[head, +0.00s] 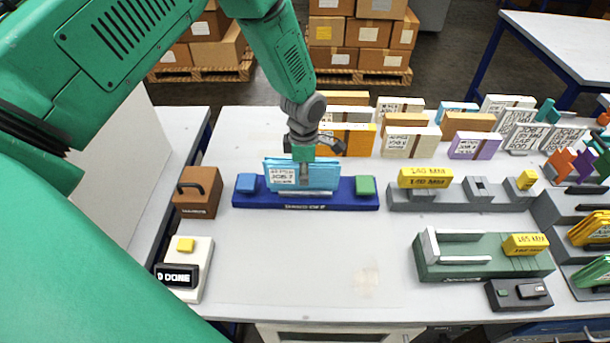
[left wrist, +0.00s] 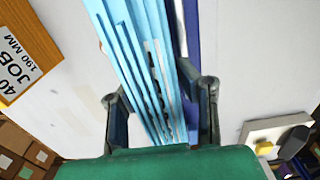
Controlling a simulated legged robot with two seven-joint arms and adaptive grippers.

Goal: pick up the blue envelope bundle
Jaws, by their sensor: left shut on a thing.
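The blue envelope bundle (head: 316,174) is a light-blue stack with a white job label, standing upright at the dark blue holder (head: 340,200) on the table. My left gripper (head: 304,172) comes down from above and is shut on the bundle near its middle. In the left wrist view the bundle (left wrist: 140,60) runs between the two fingers of my left gripper (left wrist: 160,105), with its several layered edges showing. I cannot tell whether the bundle rests on the holder or is lifted slightly. My right gripper is not in view.
Rows of other labelled bundles, including a yellow one (head: 355,140) and a purple one (head: 475,146), stand behind and to the right. A brown box (head: 197,191) and a DONE button box (head: 185,268) are at the left. The front middle of the table (head: 300,260) is clear.

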